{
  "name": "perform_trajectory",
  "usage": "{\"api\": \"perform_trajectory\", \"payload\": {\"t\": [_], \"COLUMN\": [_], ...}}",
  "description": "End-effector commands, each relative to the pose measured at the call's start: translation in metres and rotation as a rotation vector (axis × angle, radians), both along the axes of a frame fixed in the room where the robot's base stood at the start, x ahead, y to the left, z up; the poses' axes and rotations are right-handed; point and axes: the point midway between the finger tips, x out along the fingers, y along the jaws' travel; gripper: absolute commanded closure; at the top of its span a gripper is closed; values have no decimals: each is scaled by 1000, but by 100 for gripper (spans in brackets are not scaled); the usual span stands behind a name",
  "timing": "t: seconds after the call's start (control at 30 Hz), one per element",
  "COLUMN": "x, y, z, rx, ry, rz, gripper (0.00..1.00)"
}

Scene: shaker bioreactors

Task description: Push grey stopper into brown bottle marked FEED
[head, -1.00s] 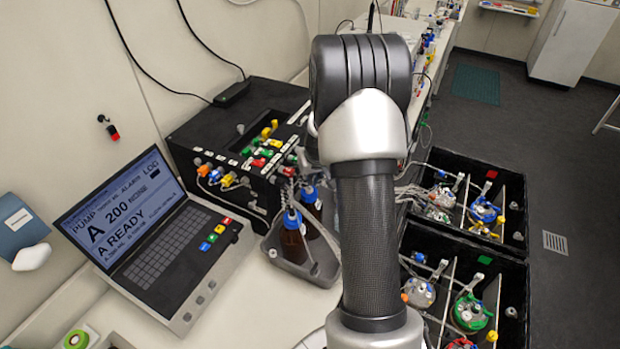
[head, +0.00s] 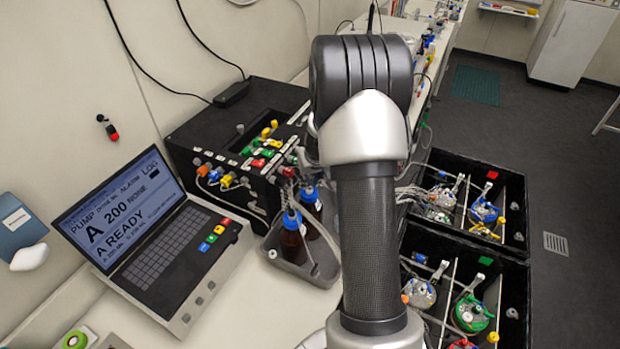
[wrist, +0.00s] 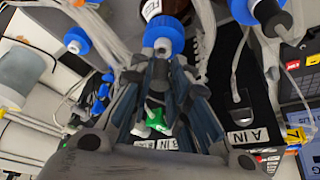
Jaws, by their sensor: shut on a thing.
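In the wrist view a brown bottle (wrist: 151,8) with a white label stands at the top, its blue cap (wrist: 164,30) facing me; the label is not readable. The grey stopper (wrist: 162,44) shows at the middle of this cap, at my fingertips. My gripper (wrist: 163,58) is shut on the stopper, in line with the cap opening. How deep the stopper sits cannot be told. In the head view, my arm hides the gripper; two brown bottles (head: 291,238) with blue caps stand in a grey tray.
The grey tray (head: 297,268) stands beside the black pump box (head: 195,150) with coloured connectors. A laptop (head: 165,262) is at left. Black boxes with vessels (head: 484,212) are at right. Tubes run close around the bottles. Another blue cap (wrist: 250,10) is near the gripper.

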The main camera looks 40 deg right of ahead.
Motion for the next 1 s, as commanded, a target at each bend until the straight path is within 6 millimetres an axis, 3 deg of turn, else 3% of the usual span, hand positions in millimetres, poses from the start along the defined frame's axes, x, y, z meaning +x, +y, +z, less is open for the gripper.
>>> {"api": "perform_trajectory", "payload": {"t": [1.0], "x": [0], "y": [0], "z": [-11], "rx": [0], "ry": [-1], "rz": [0], "gripper": [94]}}
